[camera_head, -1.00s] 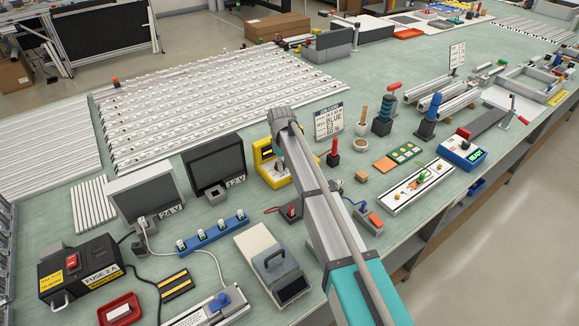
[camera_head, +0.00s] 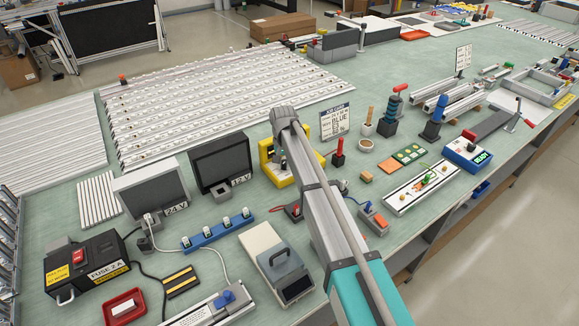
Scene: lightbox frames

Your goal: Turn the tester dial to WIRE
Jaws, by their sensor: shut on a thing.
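My arm reaches up from the bottom centre, and its grey joint shows near the yellow unit. My gripper is not visible; the arm's links cover the area where it could be. No dial marked WIRE can be read. A yellow unit (camera_head: 267,157) with a dark front stands partly hidden behind my arm. A blue box (camera_head: 458,157) with a lit READY display and a red-topped part stands at the right. I cannot tell which of these, if either, is the tester. A small red-topped piece (camera_head: 293,210) with a red lead lies just left of my arm.
A white JOB CARD sign (camera_head: 335,121) stands beyond my arm.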

